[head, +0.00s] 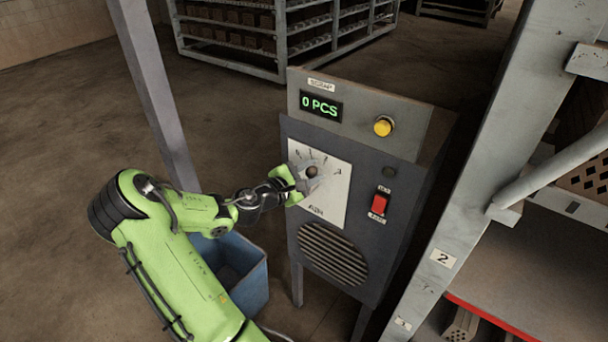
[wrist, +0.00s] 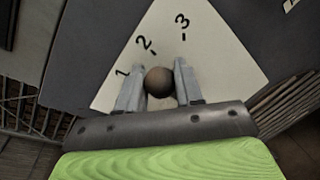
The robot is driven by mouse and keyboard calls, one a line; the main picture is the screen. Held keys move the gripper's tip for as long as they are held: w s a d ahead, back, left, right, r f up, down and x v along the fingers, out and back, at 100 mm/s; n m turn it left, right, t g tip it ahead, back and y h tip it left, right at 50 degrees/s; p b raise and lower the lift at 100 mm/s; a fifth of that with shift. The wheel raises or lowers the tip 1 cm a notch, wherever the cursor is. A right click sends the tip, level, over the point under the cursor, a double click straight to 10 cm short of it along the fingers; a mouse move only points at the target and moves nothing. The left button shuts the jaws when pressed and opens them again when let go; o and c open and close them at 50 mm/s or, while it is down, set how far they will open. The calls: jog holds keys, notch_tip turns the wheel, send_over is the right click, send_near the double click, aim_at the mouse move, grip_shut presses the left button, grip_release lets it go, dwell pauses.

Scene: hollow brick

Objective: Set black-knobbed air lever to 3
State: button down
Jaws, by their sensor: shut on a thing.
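The air lever's black knob (wrist: 159,82) sits between the two fingers of my gripper (wrist: 160,88) in the wrist view. My gripper (head: 308,178) is shut on the knob at the white dial plate (head: 334,195) of the grey cabinet. The dial plate (wrist: 215,60) carries the marks 1, 2 and 3 in the wrist view. The knob lies below the marks there, roughly between the 2 and the 3. The lever's shaft is hidden behind the knob and fingers, so its exact setting is hard to tell.
The cabinet has a green display (head: 321,106) reading 0 PCS, a yellow button (head: 382,126) and a red switch (head: 379,204). A blue bin (head: 250,285) stands below my arm. A grey rack post (head: 450,180) rises close at the right. Open floor lies at the left.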

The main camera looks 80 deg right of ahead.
jog(key=s+m+b, duration=0.1)
jog(key=s+a+f+m+b, duration=0.1)
jog(key=m, duration=0.1)
jog(key=shift+s+t, duration=0.1)
jog(key=shift+t, duration=0.3)
jog(key=shift+s+a+f+m+t+b, duration=0.25)
jog(key=shift+s+m+b, duration=0.15)
jog(key=shift+m+b, duration=0.3)
jog(key=shift+s+a+f+m+t+b, duration=0.1)
jog(key=shift+s+f+m+t+b, duration=0.2)
jog(key=shift+m+b, duration=0.4)
jog(key=c, duration=0.8)
grip_release()
jog(key=shift+s, duration=0.1)
jog(key=shift+o, duration=0.2)
jog(key=shift+r, duration=0.1)
jog(key=b+v, duration=0.4)
jog(key=v, duration=1.1)
jog(key=shift+a, duration=0.35)
jog(key=shift+w, duration=0.2)
